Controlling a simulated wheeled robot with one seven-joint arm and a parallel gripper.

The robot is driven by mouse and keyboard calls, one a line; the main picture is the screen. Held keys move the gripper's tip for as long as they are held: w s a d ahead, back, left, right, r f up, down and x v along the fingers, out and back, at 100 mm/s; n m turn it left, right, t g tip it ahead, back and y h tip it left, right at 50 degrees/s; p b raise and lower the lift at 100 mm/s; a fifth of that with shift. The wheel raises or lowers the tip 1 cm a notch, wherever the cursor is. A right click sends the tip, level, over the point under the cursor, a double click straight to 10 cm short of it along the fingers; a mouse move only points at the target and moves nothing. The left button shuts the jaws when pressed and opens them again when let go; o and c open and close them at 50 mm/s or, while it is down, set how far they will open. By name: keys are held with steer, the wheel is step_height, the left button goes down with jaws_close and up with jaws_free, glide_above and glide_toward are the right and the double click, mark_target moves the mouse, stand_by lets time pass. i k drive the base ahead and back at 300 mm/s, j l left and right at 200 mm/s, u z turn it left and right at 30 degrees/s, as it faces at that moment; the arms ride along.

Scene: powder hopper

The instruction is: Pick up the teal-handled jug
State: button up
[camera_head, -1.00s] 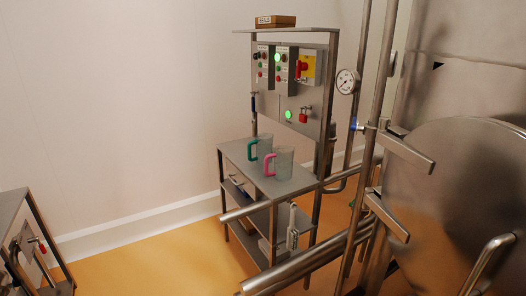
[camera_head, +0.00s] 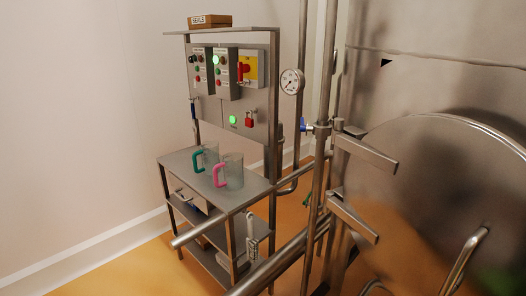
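The teal-handled jug (camera_head: 209,157) stands upright on the top shelf of a steel stand (camera_head: 176,161). It is a clear, greyish jug with its teal handle on the left side. A pink-handled jug (camera_head: 233,171) stands just in front of it and to its right, and hides part of its lower right side. My gripper is not in view.
A control panel (camera_head: 216,113) with lit green lamps rises behind the jugs. A steel pipe (camera_head: 215,230) runs across in front of the stand. Upright pipes (camera_head: 319,190) and a large steel vessel (camera_head: 430,200) fill the right. Yellow floor (camera_head: 110,280) is open at lower left.

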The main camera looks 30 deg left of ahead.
mark_target(209, 151)
steer(key=i+j, duration=0.1)
steer(key=j, duration=0.35)
steer(key=j+u, duration=0.1)
steer(key=j, duration=0.35)
steer(key=i+j, duration=0.15)
steer(key=j, duration=0.3)
steer(key=i+j+u, duration=0.1)
steer(key=j, duration=0.35)
steer(key=i+j, duration=0.15)
steer(key=j, duration=0.3)
steer(key=i+j+u, duration=0.1)
steer(key=j, duration=0.35)
steer(key=i+j, duration=0.15)
steer(key=j, duration=0.3)
steer(key=i+j+u, duration=0.1)
steer(key=j, duration=0.35)
steer(key=i+j, duration=0.3)
steer(key=j, duration=0.15)
steer(key=i+j+u, duration=0.1)
steer(key=i+j, duration=0.15)
steer(key=j, duration=0.25)
steer(key=i+j, duration=0.3)
steer(key=j, duration=0.15)
steer(key=i+j+u, duration=0.1)
steer(key=i+j, duration=0.2)
steer(key=j, duration=0.15)
steer(key=i+l, duration=0.15)
